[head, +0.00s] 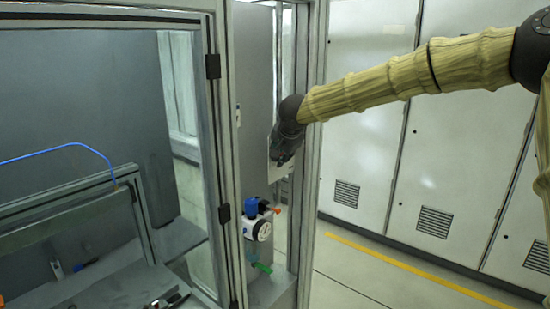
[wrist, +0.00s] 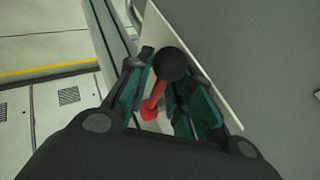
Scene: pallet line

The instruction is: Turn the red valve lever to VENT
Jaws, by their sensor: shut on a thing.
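The red valve lever (wrist: 153,98) shows in the wrist view, with a round black knob (wrist: 171,64) on its end. My gripper (wrist: 163,88) has its teal finger pads on either side of the lever and is shut on it. In the head view my gripper (head: 284,150) is at a white plate (head: 281,170) inside the narrow cabinet opening, and it hides the lever there. The plate also shows in the wrist view (wrist: 196,62). No VENT marking can be read in either view.
Below my gripper in the head view stands an air regulator with a blue knob (head: 250,206) and a round gauge (head: 264,230). A frame post (head: 308,190) stands just right of the plate. A glazed door (head: 208,150) is at left. Grey cabinets (head: 365,130) line the back.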

